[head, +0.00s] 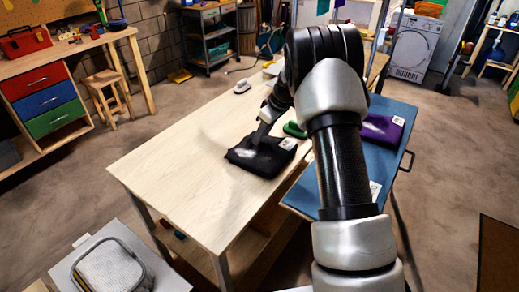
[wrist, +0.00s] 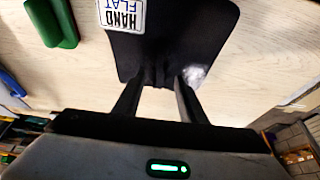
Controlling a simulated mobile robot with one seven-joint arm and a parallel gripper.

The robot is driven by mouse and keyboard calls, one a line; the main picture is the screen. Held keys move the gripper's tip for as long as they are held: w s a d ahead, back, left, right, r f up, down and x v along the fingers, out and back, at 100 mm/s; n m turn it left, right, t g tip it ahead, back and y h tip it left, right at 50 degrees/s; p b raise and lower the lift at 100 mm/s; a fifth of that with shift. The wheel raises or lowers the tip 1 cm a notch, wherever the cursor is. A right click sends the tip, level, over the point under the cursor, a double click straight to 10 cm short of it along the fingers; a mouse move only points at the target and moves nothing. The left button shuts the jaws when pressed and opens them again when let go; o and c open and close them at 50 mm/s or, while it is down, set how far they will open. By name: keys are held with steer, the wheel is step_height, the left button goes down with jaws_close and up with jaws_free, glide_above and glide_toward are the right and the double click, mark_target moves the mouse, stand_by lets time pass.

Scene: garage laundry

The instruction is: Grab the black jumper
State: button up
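The black jumper (head: 262,156) lies folded on the light wooden table, with a white label on it. In the wrist view the jumper (wrist: 180,35) fills the upper middle, and its label reads "HAND FLAT". In the wrist view the two fingers of my gripper (wrist: 160,80) stand either side of a bunched, creased part of that edge. They appear shut on this fabric, a little apart because of its thickness. In the head view my arm hides part of the table.
A purple folded garment (head: 382,128) lies on the blue surface (head: 399,112) at right. A green object (head: 295,130) is near the jumper and also shows in the wrist view (wrist: 52,22). A white iron-like object (head: 242,86) stands at the table's far end. The table's (head: 185,165) near left is clear.

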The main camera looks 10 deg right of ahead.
steer(key=shift+x, duration=0.95)
steer(key=shift+d, duration=0.1)
jaws_close()
steer(key=shift+r, duration=0.1)
stand_by(0.4)
